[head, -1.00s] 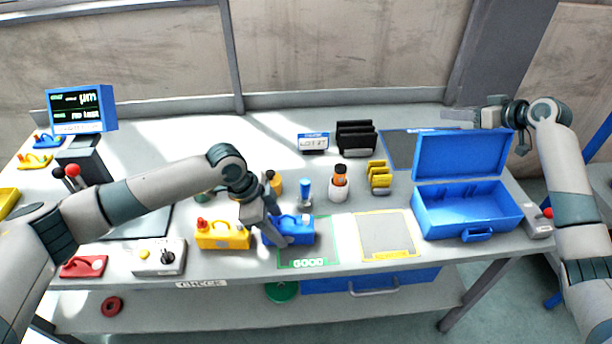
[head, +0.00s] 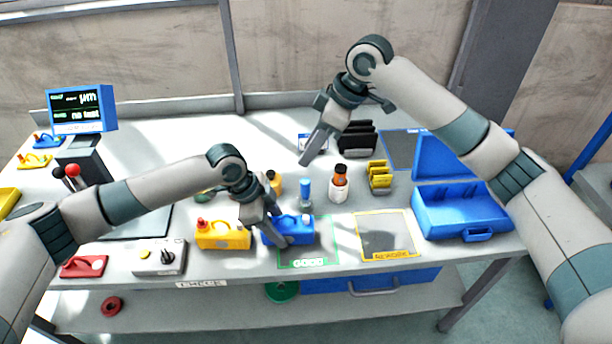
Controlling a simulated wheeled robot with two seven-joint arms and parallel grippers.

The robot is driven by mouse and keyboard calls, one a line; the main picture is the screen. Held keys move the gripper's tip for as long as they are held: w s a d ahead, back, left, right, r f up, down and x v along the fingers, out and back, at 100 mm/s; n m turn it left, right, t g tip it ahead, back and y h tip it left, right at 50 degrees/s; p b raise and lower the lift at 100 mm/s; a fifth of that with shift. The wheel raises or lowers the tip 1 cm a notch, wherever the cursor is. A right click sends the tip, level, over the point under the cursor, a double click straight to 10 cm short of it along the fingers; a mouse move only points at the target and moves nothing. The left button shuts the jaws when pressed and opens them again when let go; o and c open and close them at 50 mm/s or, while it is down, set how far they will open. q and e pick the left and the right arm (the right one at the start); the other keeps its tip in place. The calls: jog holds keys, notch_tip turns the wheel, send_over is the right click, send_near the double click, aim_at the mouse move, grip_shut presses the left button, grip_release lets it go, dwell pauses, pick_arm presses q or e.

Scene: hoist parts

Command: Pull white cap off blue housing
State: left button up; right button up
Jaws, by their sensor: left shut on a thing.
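The blue housing (head: 301,229) lies at the front middle of the table, at the left part of the green-outlined mat (head: 317,258). My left gripper (head: 281,238) is shut on the housing near its left end, and its fingers hide part of it. I cannot make out the white cap on the housing. My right gripper (head: 306,160) hangs above the back middle of the table, up and clear of the housing, with its fingers pointing down and left. Its fingers overlap in this view, so their gap does not show.
A yellow housing (head: 222,236) stands just left of the blue one. A blue-topped tool (head: 305,193) and a white bottle with an orange top (head: 338,186) stand behind. The yellow-outlined mat (head: 386,236) is empty. An open blue case (head: 461,213) is at right.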

aim_at(306, 217)
jog(key=s+a+f+n+g+h, duration=0.1)
jog(key=s+n+h, duration=0.2)
jog(key=s, duration=0.4)
jog(key=shift+s+a+f+h, duration=0.2)
jog(key=shift+s+a+h, duration=0.2)
jog(key=shift+h, duration=0.5)
jog(key=shift+f, duration=0.15)
jog(key=shift+f, duration=5.85)
jog(key=shift+c, duration=0.7)
grip_shut()
jog(key=c, duration=0.7)
grip_release()
